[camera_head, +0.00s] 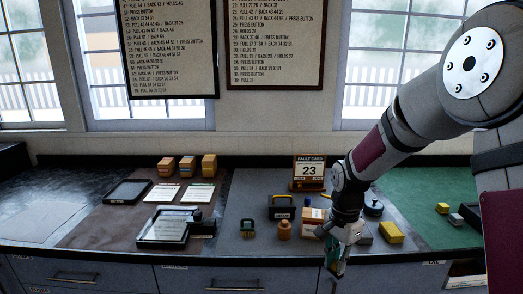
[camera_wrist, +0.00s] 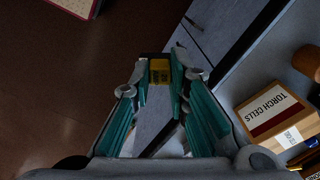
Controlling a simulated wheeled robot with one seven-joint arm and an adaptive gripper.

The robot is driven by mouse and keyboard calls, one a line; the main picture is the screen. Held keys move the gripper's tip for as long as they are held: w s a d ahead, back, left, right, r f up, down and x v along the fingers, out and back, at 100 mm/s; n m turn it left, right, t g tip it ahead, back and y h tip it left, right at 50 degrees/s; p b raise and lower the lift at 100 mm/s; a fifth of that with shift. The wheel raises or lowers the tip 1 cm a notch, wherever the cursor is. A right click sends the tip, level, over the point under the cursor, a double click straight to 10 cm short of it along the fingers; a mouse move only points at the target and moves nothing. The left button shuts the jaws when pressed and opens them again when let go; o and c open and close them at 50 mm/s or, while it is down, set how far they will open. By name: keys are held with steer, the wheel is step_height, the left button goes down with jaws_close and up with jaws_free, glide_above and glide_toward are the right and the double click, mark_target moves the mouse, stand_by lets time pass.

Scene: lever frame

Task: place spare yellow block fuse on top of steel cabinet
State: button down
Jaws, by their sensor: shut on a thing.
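My gripper (camera_head: 335,262) hangs just in front of the counter's front edge, pointing down. In the wrist view its green fingers (camera_wrist: 160,78) are shut on a small yellow block fuse (camera_wrist: 159,72), with dark parts and lettering on it. The block sits between the fingertips, clear of the counter, over the floor side. In the head view the fingers hide most of it. I cannot pick out a separate steel cabinet for certain; grey drawer fronts (camera_head: 250,277) run below the countertop.
A torch cells box (camera_wrist: 272,113) stands on the counter close beside my gripper; it also shows in the head view (camera_head: 313,217). A yellow box (camera_head: 391,232) lies right of my gripper. A small yellow block (camera_head: 443,208) rests on the green mat (camera_head: 420,190). A date sign (camera_head: 309,172) stands behind.

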mark_target(336, 261)
step_height(336, 261, down, 4)
steer(key=n, duration=0.7)
steer(key=shift+w, duration=0.1)
step_height(336, 261, down, 2)
steer(key=n, duration=0.5)
steer(key=shift+f, duration=0.15)
